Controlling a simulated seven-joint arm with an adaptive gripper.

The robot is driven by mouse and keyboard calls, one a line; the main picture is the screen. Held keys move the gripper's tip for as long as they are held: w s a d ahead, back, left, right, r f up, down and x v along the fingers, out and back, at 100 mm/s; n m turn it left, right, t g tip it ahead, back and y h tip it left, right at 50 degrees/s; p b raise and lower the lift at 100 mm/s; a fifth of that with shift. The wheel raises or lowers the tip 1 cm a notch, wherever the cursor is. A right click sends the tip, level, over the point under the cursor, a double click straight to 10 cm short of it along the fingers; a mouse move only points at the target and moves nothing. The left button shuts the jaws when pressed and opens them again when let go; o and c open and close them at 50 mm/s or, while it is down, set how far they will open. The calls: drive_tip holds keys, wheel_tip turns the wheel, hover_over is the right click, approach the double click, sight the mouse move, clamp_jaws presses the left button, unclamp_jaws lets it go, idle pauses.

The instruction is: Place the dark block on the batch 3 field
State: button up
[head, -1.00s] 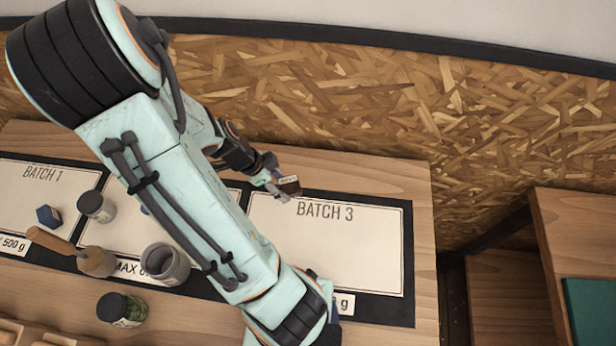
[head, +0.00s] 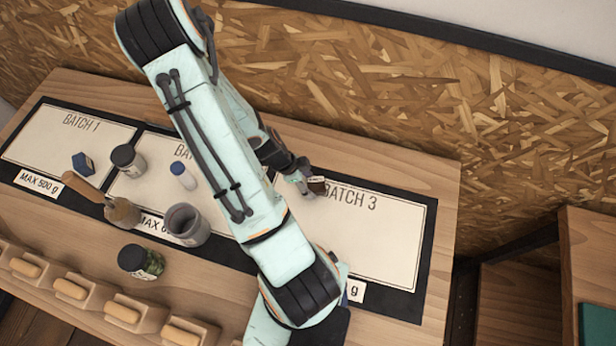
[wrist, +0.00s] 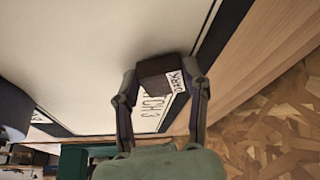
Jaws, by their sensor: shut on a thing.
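The dark block (head: 317,186) is a small dark brown block with a white label; in the wrist view the label on the block (wrist: 154,79) reads "DARK". My gripper (head: 308,188) is shut on it, with one finger on each side, as the wrist view of my gripper (wrist: 160,95) shows. The block is at the upper left part of the batch 3 field (head: 385,235), near its printed title. I cannot tell whether it touches the field. The batch 3 field is white with a dark border; my arm hides its left part.
The batch 1 field (head: 60,150) holds a blue block (head: 83,163). Around the middle field stand a dark-lidded jar (head: 128,160), a grey cup (head: 187,225), a wooden-handled brush (head: 120,210) and a small blue-capped item (head: 183,175). The right of batch 3 is clear.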

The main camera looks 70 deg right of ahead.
drive_tip(key=o, duration=1.2)
drive_tip(key=shift+f, duration=0.15)
drive_tip(key=shift+c, duration=0.2)
drive_tip(key=v, duration=1.2)
drive_tip(key=shift+r, duration=0.2)
